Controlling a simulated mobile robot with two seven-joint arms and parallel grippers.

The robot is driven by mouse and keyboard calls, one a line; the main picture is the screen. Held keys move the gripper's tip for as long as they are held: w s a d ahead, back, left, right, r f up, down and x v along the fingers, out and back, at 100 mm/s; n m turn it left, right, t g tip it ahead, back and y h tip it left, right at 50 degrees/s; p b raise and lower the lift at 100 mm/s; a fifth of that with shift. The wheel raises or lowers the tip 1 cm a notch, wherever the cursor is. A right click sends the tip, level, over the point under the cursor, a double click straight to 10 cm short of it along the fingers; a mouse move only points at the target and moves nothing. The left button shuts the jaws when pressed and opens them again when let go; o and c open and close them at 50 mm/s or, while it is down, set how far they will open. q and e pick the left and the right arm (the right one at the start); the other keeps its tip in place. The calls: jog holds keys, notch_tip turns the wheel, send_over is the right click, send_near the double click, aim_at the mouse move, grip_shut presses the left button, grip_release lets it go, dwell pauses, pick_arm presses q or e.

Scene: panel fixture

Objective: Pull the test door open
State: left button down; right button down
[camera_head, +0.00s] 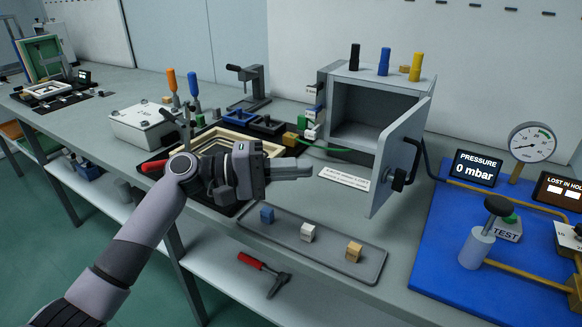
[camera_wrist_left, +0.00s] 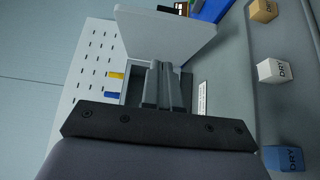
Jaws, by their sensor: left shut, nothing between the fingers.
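The test door (camera_head: 398,150) is a grey panel on the right side of a grey box (camera_head: 345,103). It stands swung open, and the box's dark inside shows. A black handle (camera_head: 404,172) is on the door's outer face. My left gripper (camera_head: 306,166) is shut and empty, in front of the box and left of the door, apart from both in the head view. In the left wrist view the door (camera_wrist_left: 165,35) shows beyond the shut fingers (camera_wrist_left: 163,88). My right gripper is in neither view.
A tray (camera_head: 290,243) with blue, white and tan blocks lies in front. A blue board (camera_head: 440,262) with a gauge (camera_head: 532,143) and pressure display (camera_head: 477,169) is at right. Black, blue and yellow pegs stand on the box. A wooden frame (camera_head: 215,139) lies behind my left arm.

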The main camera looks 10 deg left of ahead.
pick_arm(q)
jog(key=d+p, duration=0.1)
jog(key=d, duration=0.8)
jog(key=shift+d, duration=0.25)
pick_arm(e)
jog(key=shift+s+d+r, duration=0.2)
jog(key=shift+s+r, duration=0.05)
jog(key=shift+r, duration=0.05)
